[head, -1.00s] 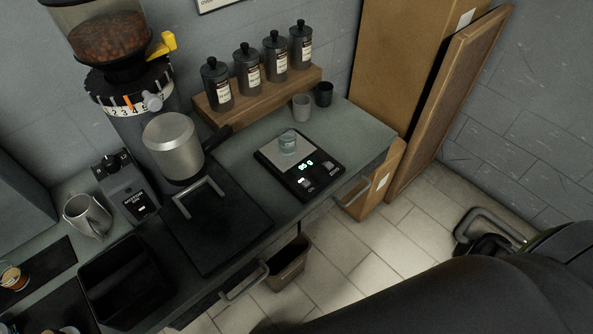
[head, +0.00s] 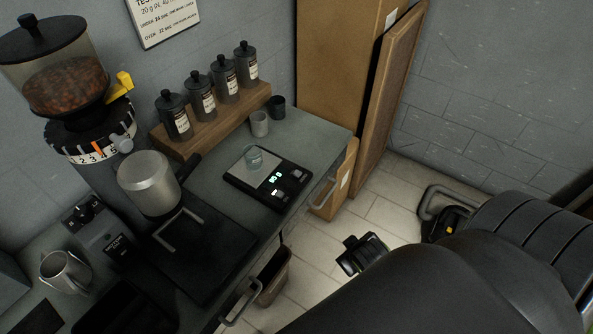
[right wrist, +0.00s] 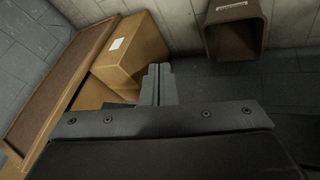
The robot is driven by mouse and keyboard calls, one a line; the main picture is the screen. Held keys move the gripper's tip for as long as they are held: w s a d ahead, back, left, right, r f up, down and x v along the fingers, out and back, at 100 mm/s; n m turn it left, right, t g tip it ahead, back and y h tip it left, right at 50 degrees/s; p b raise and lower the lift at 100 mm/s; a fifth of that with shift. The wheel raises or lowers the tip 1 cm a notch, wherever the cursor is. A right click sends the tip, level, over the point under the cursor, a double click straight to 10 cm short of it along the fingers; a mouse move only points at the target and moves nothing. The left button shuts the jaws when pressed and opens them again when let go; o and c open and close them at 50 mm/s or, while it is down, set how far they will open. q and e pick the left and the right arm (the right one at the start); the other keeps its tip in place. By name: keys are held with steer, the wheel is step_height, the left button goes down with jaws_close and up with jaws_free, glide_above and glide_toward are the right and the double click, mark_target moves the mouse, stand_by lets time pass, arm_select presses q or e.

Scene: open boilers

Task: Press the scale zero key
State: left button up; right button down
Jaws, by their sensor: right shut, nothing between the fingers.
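The black scale (head: 268,178) lies on the grey counter near its right end in the head view. Its display glows green and two small keys sit at its front edge; which one is the zero key is too small to read. My right gripper (head: 362,254) is over the floor, below and to the right of the scale, clear of the counter. In the right wrist view its fingers (right wrist: 158,84) are together and empty; the scale is out of that view. My left gripper does not show.
A coffee grinder (head: 80,125) stands left of the scale. Several dark bottles (head: 202,94) stand on a wooden rack (head: 220,112) behind it, with two small cups beside. A bin (head: 274,276) and cardboard box (right wrist: 130,50) stand on the floor. A handle juts from the counter front.

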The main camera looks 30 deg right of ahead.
steer(key=w+d+r+n+t+h, duration=0.1)
steer(key=w+r+n+t, duration=0.35)
steer(key=r, duration=0.55)
steer(key=w+d+r+n+t+h, duration=0.1)
steer(key=w+r+n+t, duration=0.4)
steer(key=r, duration=0.4)
steer(key=w+d+r+n+t, duration=0.1)
steer(key=w+r+n+t, duration=0.25)
steer(key=w+r, duration=0.45)
steer(key=w+a+r+n+t+y, duration=0.1)
steer(key=a+r+n+y, duration=0.4)
steer(key=n, duration=0.5)
steer(key=w+a+r+n+t+y, duration=0.1)
steer(key=a+r+n+y, duration=0.25)
steer(key=n+y, duration=0.45)
steer(key=w+a+f+n+g+y, duration=0.1)
steer(key=w+f+n+g, duration=0.1)
steer(key=f+n+g, duration=0.45)
steer(key=w+a+f+n+g, duration=0.1)
steer(key=f+n+g, duration=0.15)
steer(key=n, duration=0.75)
steer(key=d+f+n+g+h, duration=0.3)
steer(key=d+f, duration=0.1)
steer(key=d, duration=0.2)
steer(key=shift+w+d+h+p, duration=0.2)
steer(key=shift+h+p, duration=0.1)
steer(key=shift+p, duration=0.1)
steer(key=shift+f, duration=0.15)
